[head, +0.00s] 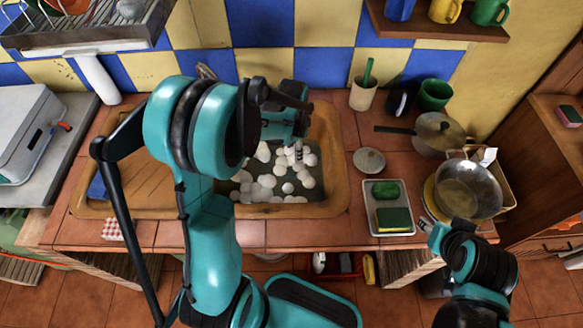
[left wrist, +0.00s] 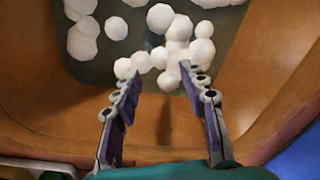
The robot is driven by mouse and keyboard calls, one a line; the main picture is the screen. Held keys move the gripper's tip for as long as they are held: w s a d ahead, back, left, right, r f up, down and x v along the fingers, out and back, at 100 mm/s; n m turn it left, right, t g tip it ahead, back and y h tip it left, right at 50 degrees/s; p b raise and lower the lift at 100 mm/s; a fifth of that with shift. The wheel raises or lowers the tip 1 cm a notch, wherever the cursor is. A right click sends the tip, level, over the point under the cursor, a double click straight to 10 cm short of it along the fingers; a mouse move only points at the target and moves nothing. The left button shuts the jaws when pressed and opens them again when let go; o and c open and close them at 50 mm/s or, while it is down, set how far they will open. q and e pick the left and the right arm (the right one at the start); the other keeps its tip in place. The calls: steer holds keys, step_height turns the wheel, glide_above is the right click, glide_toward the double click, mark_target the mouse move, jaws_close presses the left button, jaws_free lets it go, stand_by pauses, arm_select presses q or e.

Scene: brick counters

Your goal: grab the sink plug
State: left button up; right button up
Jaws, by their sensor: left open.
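I cannot make out the sink plug for certain; white foam balls (head: 270,188) cover much of the basin floor and may hide it. The sink basin (head: 335,165) has a tan-orange rim and grey-green water. My left gripper (left wrist: 160,78) is open and empty in the left wrist view, its two fingers pointing toward foam near the basin's wall. In the head view my left arm reaches over the basin and hides part of it. My right gripper (head: 430,232) is low at the right, by the counter's front edge; its jaws are too small to read.
A small round grey lid-like disc with a knob (head: 369,160) lies right of the sink. Near it are a tray (head: 378,231) with a sponge (head: 394,218), a saucepan (head: 438,132), a metal bowl (head: 468,190) and a green cup (head: 435,94). A dish rack (head: 90,32) hangs upper left.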

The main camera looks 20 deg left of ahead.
mark_target(290, 165)
arm_select(q)
steer(key=a+f, duration=0.1)
steer(key=w+f, duration=0.1)
steer(key=f, duration=0.1)
steer(key=shift+w+a+m+g, duration=0.15)
steer(key=shift+a+m+g, duration=0.15)
steer(key=shift+a+m, duration=0.1)
step_height(290, 165, down, 4)
steer(key=shift+r+b, duration=0.2)
steer(key=shift+b, duration=0.3)
step_height(290, 165, down, 5)
steer(key=b, duration=0.2)
steer(key=shift+b, duration=0.3)
steer(key=shift+r, duration=0.15)
arm_select(e)
steer(key=f, duration=0.3)
steer(key=shift+a, duration=0.25)
arm_select(q)
jaws_close()
